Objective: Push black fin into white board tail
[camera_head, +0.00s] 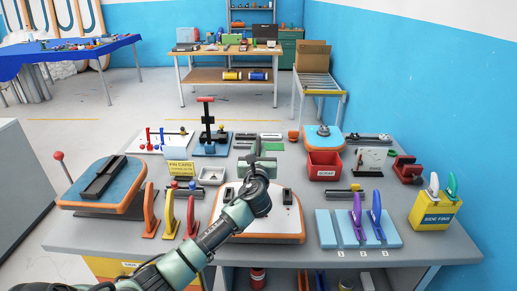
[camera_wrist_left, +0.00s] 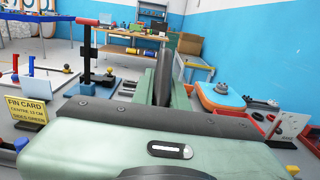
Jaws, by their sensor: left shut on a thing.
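The white board tail (camera_head: 284,222), white on top with an orange rim, lies at the front middle of the bench in the head view. A dark slot piece (camera_head: 287,197) shows on its right part; my arm covers much of its middle. My left gripper (camera_head: 258,163) is above the board's far edge, shut on the black fin. In the left wrist view the black fin (camera_wrist_left: 163,76) stands upright, seen nearly edge-on, between the greenish fingers. The fin is apart from the board as far as I can see; its lower edge is hidden. My right gripper is not in view.
Orange, yellow and red fins (camera_head: 170,215) stand left of the board. A blue rack (camera_head: 330,229) with purple and blue fins stands right. A red scrap bin (camera_head: 324,164), a yellow side-fin box (camera_head: 432,212) and a blue board (camera_head: 128,186) flank the area.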

